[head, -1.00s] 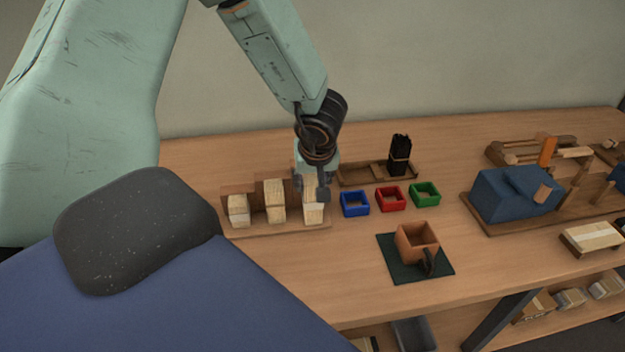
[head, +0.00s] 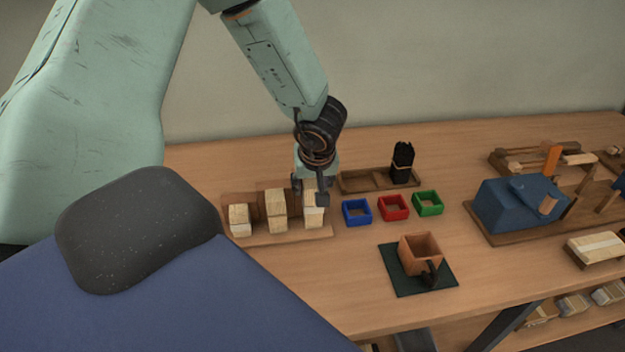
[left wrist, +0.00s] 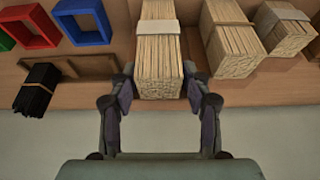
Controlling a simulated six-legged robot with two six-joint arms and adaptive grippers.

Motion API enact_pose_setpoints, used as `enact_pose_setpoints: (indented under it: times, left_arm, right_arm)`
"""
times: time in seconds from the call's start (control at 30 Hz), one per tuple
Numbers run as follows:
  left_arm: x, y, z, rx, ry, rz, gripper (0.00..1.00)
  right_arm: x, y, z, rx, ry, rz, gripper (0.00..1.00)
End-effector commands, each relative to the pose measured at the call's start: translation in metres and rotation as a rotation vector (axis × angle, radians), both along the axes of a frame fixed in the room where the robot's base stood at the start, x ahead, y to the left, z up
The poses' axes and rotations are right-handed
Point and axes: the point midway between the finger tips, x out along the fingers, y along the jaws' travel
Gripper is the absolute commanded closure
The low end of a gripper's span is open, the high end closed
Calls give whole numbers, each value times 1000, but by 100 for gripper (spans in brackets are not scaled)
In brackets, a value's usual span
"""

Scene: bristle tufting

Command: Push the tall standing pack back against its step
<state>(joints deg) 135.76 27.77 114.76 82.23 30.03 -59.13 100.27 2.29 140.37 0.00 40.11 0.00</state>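Several pale bristle packs stand on a wooden rack (head: 262,238) at the table's left; I cannot tell for certain which counts as the tall one. The rightmost pack (head: 314,213) stands under my left gripper (head: 310,195), with a finger on each side. In the left wrist view this pack (left wrist: 158,60), with a white band, lies between the open fingers (left wrist: 158,78), with small gaps seeming to show beside it. The middle pack (head: 277,212) and short left pack (head: 240,222) stand free. The gripper and pack partly hide the rightmost step. My right gripper is not in view.
Blue (head: 357,212), red (head: 393,207) and green (head: 427,202) open boxes stand right of the rack. A black bundle (head: 402,165) stands in a wooden tray (head: 375,181) behind them. A brown container (head: 420,252) sits on a dark green mat (head: 402,284).

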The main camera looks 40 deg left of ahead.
Motion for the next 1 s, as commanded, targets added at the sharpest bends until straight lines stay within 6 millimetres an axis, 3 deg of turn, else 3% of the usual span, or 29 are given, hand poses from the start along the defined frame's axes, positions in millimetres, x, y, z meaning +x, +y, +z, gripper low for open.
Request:
enact_pose_setpoints:
  times: [0.13, 0.57, 1.0]
  left_arm:
    - [3, 1, 3, 6, -7, -1, 32]
    - [3, 1, 5, 3, -6, -2, 32]
    - [-11, -17, 58, 4, -8, -2, 32]
  right_arm:
    - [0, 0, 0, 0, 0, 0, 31]
    - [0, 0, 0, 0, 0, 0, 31]
    - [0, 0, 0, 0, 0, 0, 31]
